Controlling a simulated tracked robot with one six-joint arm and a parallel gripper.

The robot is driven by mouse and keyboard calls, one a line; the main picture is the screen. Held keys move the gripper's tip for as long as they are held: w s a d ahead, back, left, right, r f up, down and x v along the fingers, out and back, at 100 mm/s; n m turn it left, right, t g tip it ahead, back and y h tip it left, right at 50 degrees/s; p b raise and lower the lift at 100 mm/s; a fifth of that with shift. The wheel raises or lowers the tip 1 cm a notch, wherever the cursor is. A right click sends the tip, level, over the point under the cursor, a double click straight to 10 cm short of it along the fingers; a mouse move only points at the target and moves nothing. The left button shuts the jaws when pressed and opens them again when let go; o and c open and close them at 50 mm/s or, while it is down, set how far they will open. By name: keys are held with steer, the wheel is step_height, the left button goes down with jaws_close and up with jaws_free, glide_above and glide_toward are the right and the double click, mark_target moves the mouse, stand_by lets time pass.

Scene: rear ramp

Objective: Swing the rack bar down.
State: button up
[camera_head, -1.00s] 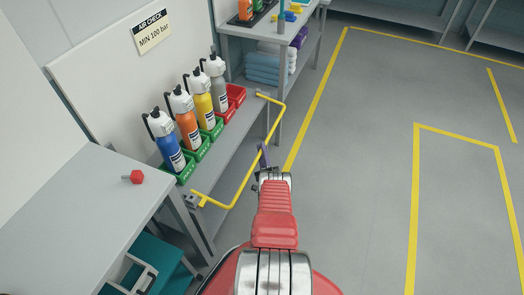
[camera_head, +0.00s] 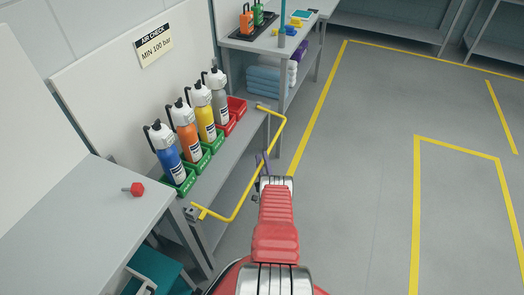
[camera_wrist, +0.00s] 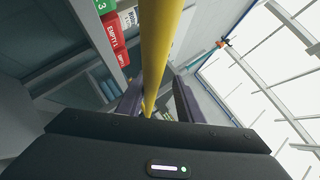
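The yellow rack bar (camera_head: 260,168) runs along the front of the shelf rack, standing out from it at both ends. My gripper (camera_head: 266,163) is at the bar's long middle stretch, on the side toward the aisle. In the wrist view the bar (camera_wrist: 160,50) runs down the picture between my two dark fingers (camera_wrist: 158,103). The fingers stand apart, with a gap visible on the right of the bar; the left finger is close to it. Whether either finger touches the bar cannot be told.
Blue, orange, yellow and grey cylinders (camera_head: 203,108) stand in green and red bins on the rack shelf (camera_head: 232,150) behind the bar. A grey table (camera_head: 85,220) with a red knob (camera_head: 137,189) is at left. The floor (camera_head: 360,190) at right is clear.

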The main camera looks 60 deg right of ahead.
steer(key=shift+r, duration=3.95)
